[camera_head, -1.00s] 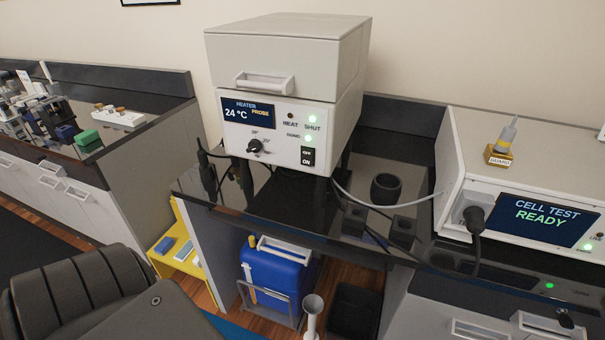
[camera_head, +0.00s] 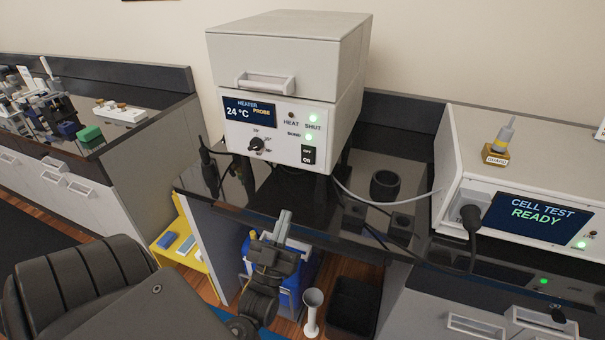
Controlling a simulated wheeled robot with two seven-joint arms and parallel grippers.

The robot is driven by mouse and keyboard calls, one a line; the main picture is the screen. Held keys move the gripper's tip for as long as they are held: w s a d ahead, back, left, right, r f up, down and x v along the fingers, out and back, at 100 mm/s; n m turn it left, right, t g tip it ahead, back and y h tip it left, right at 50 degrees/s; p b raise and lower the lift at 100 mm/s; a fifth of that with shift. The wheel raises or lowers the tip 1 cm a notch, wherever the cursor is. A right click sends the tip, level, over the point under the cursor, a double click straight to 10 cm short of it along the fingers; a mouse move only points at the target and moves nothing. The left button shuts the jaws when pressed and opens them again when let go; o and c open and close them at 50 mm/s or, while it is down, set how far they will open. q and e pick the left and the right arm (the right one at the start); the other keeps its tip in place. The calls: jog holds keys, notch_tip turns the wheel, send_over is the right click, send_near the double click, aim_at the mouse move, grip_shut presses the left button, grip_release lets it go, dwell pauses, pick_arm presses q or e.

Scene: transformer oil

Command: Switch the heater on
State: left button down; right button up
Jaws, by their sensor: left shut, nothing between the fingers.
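The heater (camera_head: 285,75) is a light grey box on legs on the black bench, with a front handle and its lid down. Its display (camera_head: 249,111) reads HEATER, 24 °C and PROBE. The HEAT lamp (camera_head: 291,115) is dark, while the SHUT lamp and the lamp below it glow green. A black rocker switch (camera_head: 308,155) marked OFF and ON sits at the panel's lower right. A black dial (camera_head: 256,144) is on its left. My left gripper (camera_head: 284,219) is shut and empty, below and in front of the heater, apart from the switch. My right gripper is not in view.
The cell test unit (camera_head: 540,215) at right shows READY, with a plug and cable in its front. A black cup (camera_head: 385,186) and dark blocks stand on the bench. A blue container (camera_head: 310,262) is under the bench, partly behind my left arm.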

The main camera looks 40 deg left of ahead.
aim_at(307, 159)
pick_arm(q)
jog(key=p+x, duration=0.2)
jog(key=x, duration=0.2)
jog(key=w+f+p+x, duration=0.1)
jog(key=p+x, duration=0.1)
jog(key=x, duration=0.2)
jog(key=f+p+x, duration=0.1)
jog(key=p+x, duration=0.1)
jog(key=x, duration=0.3)
jog(key=shift+w+a+f, duration=0.2)
jog(key=shift+w+a, duration=0.05)
jog(key=shift+w, duration=0.05)
jog(key=shift+f, duration=0.1)
